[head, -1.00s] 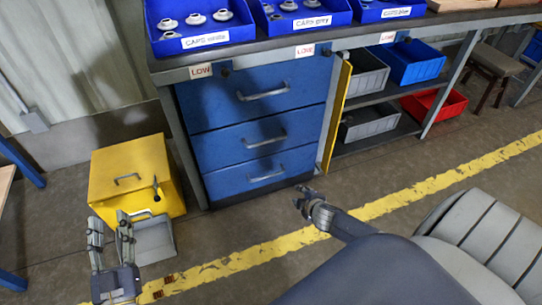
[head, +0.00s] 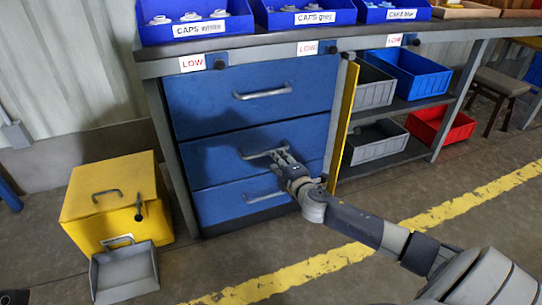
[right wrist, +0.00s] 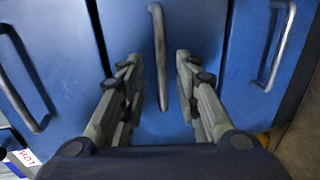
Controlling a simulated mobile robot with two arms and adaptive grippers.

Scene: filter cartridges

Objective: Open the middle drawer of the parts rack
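The parts rack is a blue cabinet under the bench with three drawers, all closed. The middle drawer (head: 222,165) has a grey bar handle (head: 250,156), partly hidden by my right gripper (head: 277,158). In the right wrist view the same handle (right wrist: 158,50) runs between the two fingers of my right gripper (right wrist: 157,75). The fingers are spread on either side of it, with a gap to each. The top drawer (head: 220,95) and bottom drawer (head: 225,203) show above and below. My left gripper is out of view.
A yellow box (head: 110,200) stands left of the cabinet, with a grey scoop-like bin (head: 125,272) before it. A yellow panel (head: 343,125) sticks out at the cabinet's right edge. Shelves with grey, blue and red bins are beyond. The floor in front is clear.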

